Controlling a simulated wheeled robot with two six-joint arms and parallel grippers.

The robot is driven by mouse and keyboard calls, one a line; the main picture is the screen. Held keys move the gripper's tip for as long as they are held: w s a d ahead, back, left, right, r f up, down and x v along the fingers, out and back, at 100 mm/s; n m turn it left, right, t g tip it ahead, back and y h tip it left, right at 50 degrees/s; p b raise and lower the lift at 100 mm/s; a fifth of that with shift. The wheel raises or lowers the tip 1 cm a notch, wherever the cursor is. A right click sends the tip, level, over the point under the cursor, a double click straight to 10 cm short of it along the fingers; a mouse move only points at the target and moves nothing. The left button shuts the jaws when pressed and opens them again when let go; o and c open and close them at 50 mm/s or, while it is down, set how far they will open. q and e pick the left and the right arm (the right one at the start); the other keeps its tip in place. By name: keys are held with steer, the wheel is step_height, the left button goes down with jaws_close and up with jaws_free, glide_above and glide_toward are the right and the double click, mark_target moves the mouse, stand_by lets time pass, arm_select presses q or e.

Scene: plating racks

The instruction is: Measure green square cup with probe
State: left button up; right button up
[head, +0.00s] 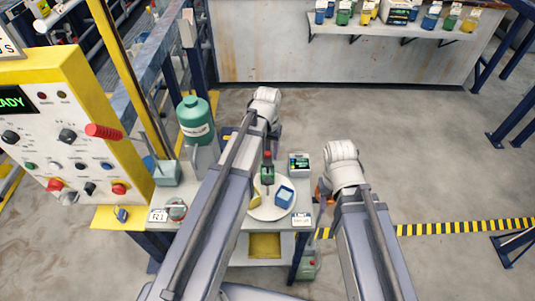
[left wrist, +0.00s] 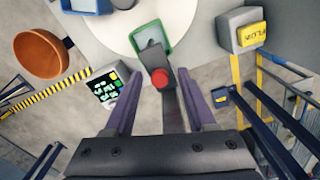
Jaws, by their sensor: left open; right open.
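The green square cup (head: 267,178) stands on a white round plate (head: 270,212); it also shows in the left wrist view (left wrist: 139,41). A dark grey probe with a red end (left wrist: 160,78) has its far part inside or over the cup; its tip is hidden. My left gripper (left wrist: 161,76) is open, one purple finger on each side of the probe, with gaps visible. In the head view its arm hides part of the plate. My right gripper (head: 322,194) is open and empty, right of the plate; its fingers are partly hidden.
A blue cup (head: 285,196) and a partly hidden yellow cup (head: 254,198) share the plate. A meter with a green display (head: 299,163) stands behind it. A green bottle (head: 195,120) and yellow control panel (head: 60,130) are left. An orange bowl (left wrist: 40,53) is nearby.

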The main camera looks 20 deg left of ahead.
arm_select(q)
steer(key=shift+c, duration=0.3)
jaws_close()
stand_by(1.1)
